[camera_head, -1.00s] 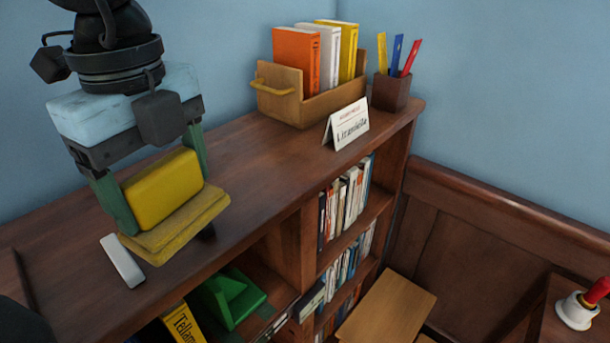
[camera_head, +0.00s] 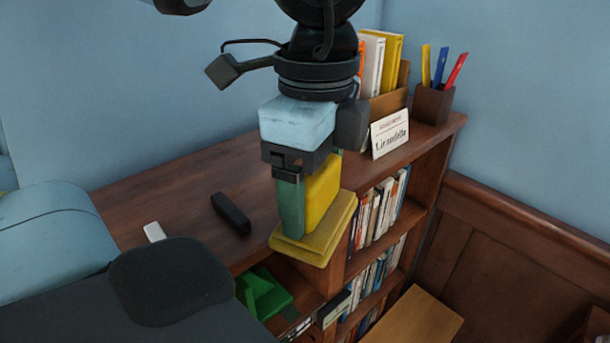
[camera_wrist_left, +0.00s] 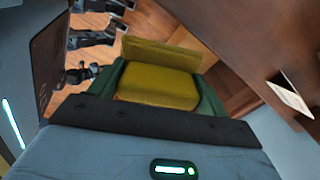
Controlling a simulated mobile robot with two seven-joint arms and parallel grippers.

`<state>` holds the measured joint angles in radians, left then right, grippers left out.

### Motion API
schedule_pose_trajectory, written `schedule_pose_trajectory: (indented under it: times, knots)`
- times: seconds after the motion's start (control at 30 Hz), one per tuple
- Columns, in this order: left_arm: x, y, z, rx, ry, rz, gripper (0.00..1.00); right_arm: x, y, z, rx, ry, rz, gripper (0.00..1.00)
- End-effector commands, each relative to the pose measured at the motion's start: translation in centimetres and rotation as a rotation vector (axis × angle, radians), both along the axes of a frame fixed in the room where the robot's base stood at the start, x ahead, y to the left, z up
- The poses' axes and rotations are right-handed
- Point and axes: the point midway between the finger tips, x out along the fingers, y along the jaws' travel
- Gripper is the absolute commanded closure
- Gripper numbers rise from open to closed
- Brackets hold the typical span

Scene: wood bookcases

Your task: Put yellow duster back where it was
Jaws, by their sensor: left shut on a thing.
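The yellow duster (camera_head: 312,240) has a block-shaped yellow upper part and a wider, flat, darker yellow base. My left gripper (camera_head: 305,208) points down and is shut on the upper part. In the head view the duster hangs at the front edge of the bookcase top (camera_head: 185,205), over the line where the shelves begin. In the left wrist view the duster (camera_wrist_left: 160,83) sits between both green fingers (camera_wrist_left: 160,85), with floor showing beyond it. My right gripper is not in view.
On the bookcase top lie a black bar-shaped object (camera_head: 231,213) and a white piece (camera_head: 154,231). A name card (camera_head: 390,134), a book box (camera_head: 388,103) and a pen holder (camera_head: 433,104) stand at the back right. A green object (camera_head: 262,296) lies on a shelf below.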

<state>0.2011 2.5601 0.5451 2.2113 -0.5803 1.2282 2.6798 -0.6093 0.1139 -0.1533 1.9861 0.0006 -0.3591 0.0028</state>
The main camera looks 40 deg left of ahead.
Motion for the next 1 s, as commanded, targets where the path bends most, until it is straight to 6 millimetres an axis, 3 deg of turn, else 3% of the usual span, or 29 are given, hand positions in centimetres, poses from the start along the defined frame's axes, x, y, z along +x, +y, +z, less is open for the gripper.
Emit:
schedule_pose_trajectory:
  times: [0.27, 0.63, 1.0]
  knots:
    - [3.0, 4.0, -0.2, -0.001, -0.003, 0.004, 0.45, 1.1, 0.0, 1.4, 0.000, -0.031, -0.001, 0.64]
    - [7.8, 10.3, -1.2, -0.002, -0.001, 0.000, 0.45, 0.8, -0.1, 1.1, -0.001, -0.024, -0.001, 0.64]
    - [8.9, 11.8, -1.3, 0.000, -0.001, -0.002, 0.45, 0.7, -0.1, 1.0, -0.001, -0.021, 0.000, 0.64]
